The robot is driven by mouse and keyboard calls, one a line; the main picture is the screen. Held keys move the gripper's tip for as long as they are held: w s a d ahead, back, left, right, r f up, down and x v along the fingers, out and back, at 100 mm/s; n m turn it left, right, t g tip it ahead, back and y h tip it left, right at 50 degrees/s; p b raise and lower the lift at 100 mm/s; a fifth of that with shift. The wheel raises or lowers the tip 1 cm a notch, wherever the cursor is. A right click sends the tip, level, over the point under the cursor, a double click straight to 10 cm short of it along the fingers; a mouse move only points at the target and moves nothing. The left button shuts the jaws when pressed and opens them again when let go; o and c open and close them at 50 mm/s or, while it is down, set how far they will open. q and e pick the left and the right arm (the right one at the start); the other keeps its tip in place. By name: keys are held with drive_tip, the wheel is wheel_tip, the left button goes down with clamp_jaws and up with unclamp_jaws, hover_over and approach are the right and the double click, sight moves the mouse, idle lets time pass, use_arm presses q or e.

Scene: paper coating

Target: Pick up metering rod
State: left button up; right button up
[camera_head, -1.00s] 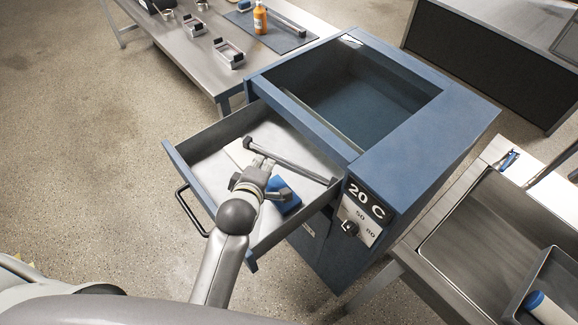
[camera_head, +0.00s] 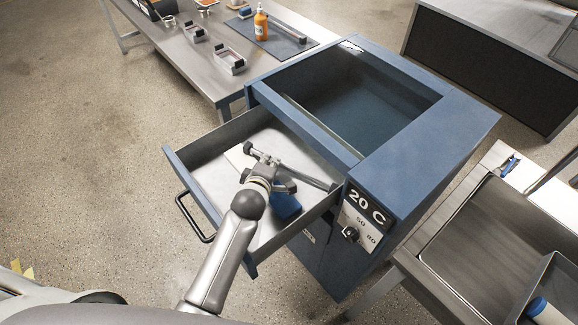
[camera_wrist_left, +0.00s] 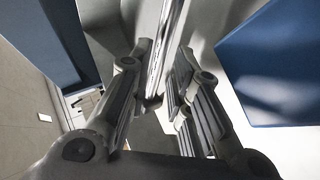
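The metering rod (camera_head: 312,180), a grey bar with dark knobbed ends, lies in the open drawer (camera_head: 215,153) of the blue cabinet. My left gripper (camera_head: 266,168) is over the drawer at the rod's left half and hides part of it. In the left wrist view, the fingers (camera_wrist_left: 158,92) stand apart, with the ribbed rod (camera_wrist_left: 160,48) running between and beyond their tips. Whether they touch it I cannot tell. A blue block (camera_head: 286,207) sits in the drawer to the right of the gripper; a blue face also shows in the wrist view (camera_wrist_left: 275,65). My right gripper is not in view.
The blue cabinet (camera_head: 415,125) has an open top well and a 20 C display (camera_head: 364,203). A steel table (camera_head: 190,62) at the back holds an orange bottle (camera_head: 261,22) on a dark mat (camera_head: 285,45). A sink bench (camera_head: 470,230) stands at right.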

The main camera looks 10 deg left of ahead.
sight(271, 161)
use_arm(q)
drive_tip(key=shift+x, duration=1.55)
drive_tip(key=shift+f, duration=0.1)
drive_tip(key=shift+s, duration=0.1)
drive_tip(key=shift+c, duration=0.4)
